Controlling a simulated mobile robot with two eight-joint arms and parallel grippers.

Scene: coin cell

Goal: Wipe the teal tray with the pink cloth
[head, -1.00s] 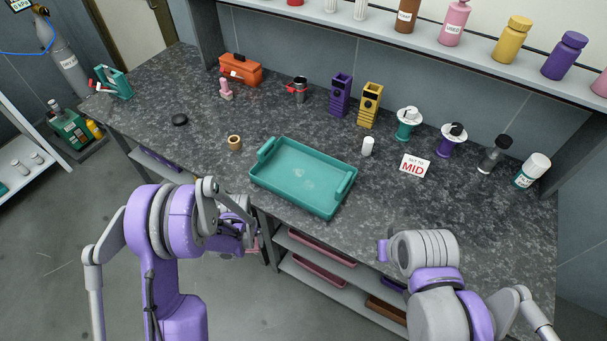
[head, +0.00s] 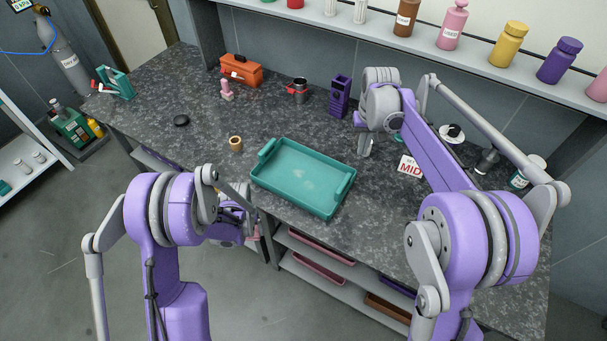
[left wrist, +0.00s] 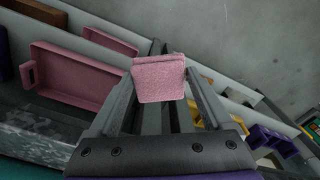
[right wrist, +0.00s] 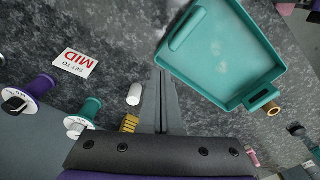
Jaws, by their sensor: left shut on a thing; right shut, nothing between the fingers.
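The teal tray (head: 285,185) lies on the dark stone counter, with a pale smudge on its floor; it also shows in the right wrist view (right wrist: 203,60). In the left wrist view, the pink cloth (left wrist: 159,80) is pinched, folded, between the fingertips of my left gripper (left wrist: 160,98). My left arm is low at the counter's front edge, left of the tray, and mostly hides its gripper in the head view. My right gripper (head: 364,148) is shut and empty, pointing down above the counter just beyond the tray's right end; its closed fingers show in the right wrist view (right wrist: 159,85).
A tape roll (head: 236,144) stands left of the tray. A white cylinder (right wrist: 134,94) and a MID sign (right wrist: 75,63) are near my right gripper. A purple holder (head: 340,96) stands behind. Shelves with pink trays (left wrist: 80,75) are under the counter.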

